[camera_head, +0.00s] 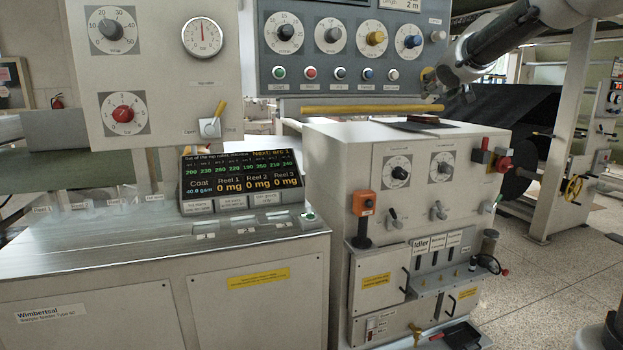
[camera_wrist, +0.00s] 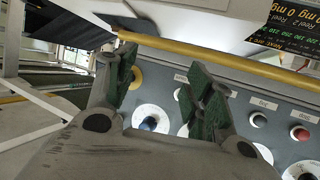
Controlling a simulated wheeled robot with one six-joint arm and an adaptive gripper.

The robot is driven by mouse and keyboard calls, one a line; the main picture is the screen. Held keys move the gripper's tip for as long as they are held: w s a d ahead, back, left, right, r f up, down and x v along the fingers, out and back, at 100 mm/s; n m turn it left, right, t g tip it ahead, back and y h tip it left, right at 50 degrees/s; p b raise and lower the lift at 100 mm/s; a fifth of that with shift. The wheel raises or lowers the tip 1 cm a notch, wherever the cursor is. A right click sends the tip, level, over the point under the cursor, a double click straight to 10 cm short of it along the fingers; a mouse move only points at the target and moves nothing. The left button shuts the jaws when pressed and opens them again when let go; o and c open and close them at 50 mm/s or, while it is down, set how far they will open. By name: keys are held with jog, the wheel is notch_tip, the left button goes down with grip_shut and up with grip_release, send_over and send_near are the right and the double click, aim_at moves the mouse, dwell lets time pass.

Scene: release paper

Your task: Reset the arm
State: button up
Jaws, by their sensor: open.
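My arm (camera_head: 500,32) reaches in from the upper right of the head view. My gripper (camera_head: 436,86) is in front of the right end of the grey knob panel (camera_head: 300,48), above the cream cabinet. In the wrist view, my gripper (camera_wrist: 163,85) is open, with its green-padded fingers apart and nothing visible between them. Behind the fingers are the panel's dials and coloured buttons, seen turned over, and a yellow bar (camera_wrist: 220,60). In the head view that bar (camera_head: 360,109) runs along the panel's lower edge.
The cream cabinet (camera_head: 330,165) has dials, levers and a flat dark item (camera_head: 422,122) on its top. A steel-topped counter (camera_head: 130,244) with a display (camera_head: 240,178) stands left. A dark web roll (camera_head: 515,115) is behind right. Speckled floor (camera_head: 560,285) is open at right.

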jog(key=s+d+f+g+h, duration=0.2)
jog(key=s+d+f+g, duration=0.2)
jog(key=s+f, duration=0.6)
jog(key=s+a+f+g+y, duration=0.1)
jog(key=s+f, duration=0.3)
jog(key=s, duration=0.7)
jog(key=s+a+f+g+y, duration=0.1)
jog(key=s+f, duration=0.4)
jog(key=s, duration=0.6)
jog(key=s+a+f+g+y, duration=0.1)
jog(key=s+f+g, duration=0.2)
jog(key=s, duration=0.8)
jog(key=shift+s+f+n, duration=0.25)
jog(key=shift+f+n, duration=0.15)
jog(key=shift+f, duration=0.4)
jog(key=shift+a, duration=0.1)
